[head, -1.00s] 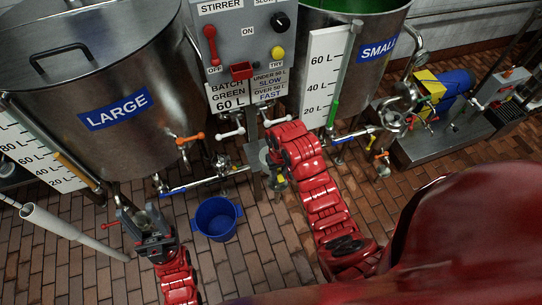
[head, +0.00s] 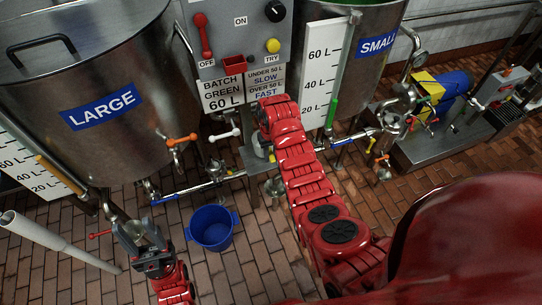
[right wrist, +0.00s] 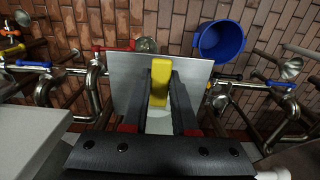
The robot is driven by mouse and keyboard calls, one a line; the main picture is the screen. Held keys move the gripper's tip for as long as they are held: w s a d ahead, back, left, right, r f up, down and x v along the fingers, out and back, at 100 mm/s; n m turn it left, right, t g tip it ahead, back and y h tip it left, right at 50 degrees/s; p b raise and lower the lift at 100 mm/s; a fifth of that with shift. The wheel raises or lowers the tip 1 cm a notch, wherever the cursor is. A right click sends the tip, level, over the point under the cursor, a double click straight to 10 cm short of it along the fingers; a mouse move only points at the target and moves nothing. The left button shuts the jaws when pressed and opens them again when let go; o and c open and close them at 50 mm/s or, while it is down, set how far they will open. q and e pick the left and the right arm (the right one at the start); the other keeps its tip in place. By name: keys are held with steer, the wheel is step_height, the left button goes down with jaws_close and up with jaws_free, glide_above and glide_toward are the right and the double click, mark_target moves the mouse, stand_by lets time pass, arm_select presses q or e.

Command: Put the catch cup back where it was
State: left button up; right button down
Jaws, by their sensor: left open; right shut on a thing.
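My right gripper (right wrist: 160,75) is shut on the upright yellow part (right wrist: 160,85) of what I take to be the catch cup. A pale surface shows below the yellow part between the fingers; the rest of the cup is hidden. A flat grey metal plate (right wrist: 128,80) lies just beyond the fingertips; I cannot tell whether the cup touches it. My left gripper (head: 142,236) is open near the floor, below the LARGE tank (head: 95,110).
A blue bucket (head: 212,228) stands on the brick floor between my arms. Pipes with coloured valve handles (head: 182,140) run along the tanks. The SMALL tank (head: 350,70) and a yellow-and-blue pump (head: 445,88) are to the right. A white pipe (head: 55,240) lies at left.

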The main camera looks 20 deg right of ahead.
steer(key=shift+f, duration=0.65)
steer(key=c, duration=0.7)
jaws_free()
steer(key=shift+r, duration=0.1)
step_height(320, 180, up, 5)
steer(key=shift+w+f+b, duration=0.1)
steer(key=shift+w+b, duration=0.05)
steer(key=shift+b, duration=0.25)
steer(key=r+p, duration=0.1)
steer(key=r, duration=0.2)
steer(key=r+p, duration=0.2)
steer(key=r, duration=0.1)
steer(key=shift+s, duration=0.2)
steer(key=shift+r+p, duration=0.5)
steer(key=shift+p, duration=0.2)
